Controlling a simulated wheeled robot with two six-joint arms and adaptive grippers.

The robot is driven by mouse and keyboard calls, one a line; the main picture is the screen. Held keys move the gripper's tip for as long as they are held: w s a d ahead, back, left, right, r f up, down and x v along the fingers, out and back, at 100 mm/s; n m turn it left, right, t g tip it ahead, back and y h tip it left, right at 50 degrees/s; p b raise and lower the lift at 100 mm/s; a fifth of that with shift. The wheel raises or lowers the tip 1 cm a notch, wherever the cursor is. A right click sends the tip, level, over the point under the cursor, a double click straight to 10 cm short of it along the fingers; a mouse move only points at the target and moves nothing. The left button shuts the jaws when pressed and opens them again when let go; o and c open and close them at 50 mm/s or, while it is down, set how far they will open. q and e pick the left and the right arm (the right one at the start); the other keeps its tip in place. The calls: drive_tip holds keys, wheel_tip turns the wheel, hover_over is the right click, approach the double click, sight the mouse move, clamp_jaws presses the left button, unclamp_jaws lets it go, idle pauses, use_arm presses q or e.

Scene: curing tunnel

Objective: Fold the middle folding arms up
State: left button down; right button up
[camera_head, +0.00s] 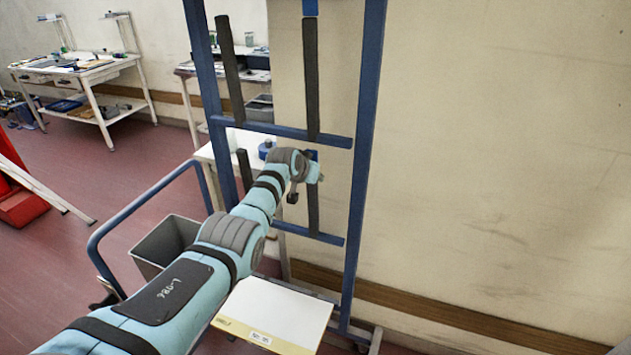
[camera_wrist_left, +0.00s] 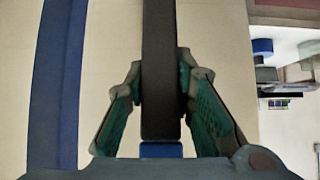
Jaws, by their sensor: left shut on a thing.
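A blue rack (camera_head: 365,170) stands before the wall, with dark folding arms at more than one level. Above the blue crossbar (camera_head: 280,130), the left arm (camera_head: 230,70) and the right arm (camera_head: 311,80) point upward, lying close to upright. Below the crossbar, another left arm (camera_head: 244,170) and right arm (camera_head: 313,210) also point upward, partly hidden by my robot arm. My left gripper (camera_head: 312,172) is at the upper end of this lower right arm. In the left wrist view, my left gripper (camera_wrist_left: 160,88) is shut on the dark folding arm (camera_wrist_left: 159,45), near its blue end (camera_wrist_left: 160,150).
A white-topped box or board (camera_head: 275,310) with a yellow edge lies low at the rack's front. A grey bin (camera_head: 160,250) and a blue handrail (camera_head: 130,215) stand left. Workbenches (camera_head: 75,70) are behind. The right side shows only bare wall (camera_head: 500,150).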

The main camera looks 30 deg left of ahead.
use_arm(q)
drive_tip(key=c, duration=1.7)
unclamp_jaws()
drive_tip(key=shift+w+r, duration=0.1)
drive_tip(key=o, duration=0.3)
drive_tip(key=shift+o, duration=0.2)
drive_tip(key=shift+w, duration=0.2)
drive_tip(key=shift+f, duration=0.2)
drive_tip(key=shift+s, duration=0.1)
drive_tip(key=a+v, duration=0.1)
drive_tip(key=v, duration=1.1)
drive_tip(key=shift+d, duration=0.4)
drive_tip(key=shift+r, duration=0.1)
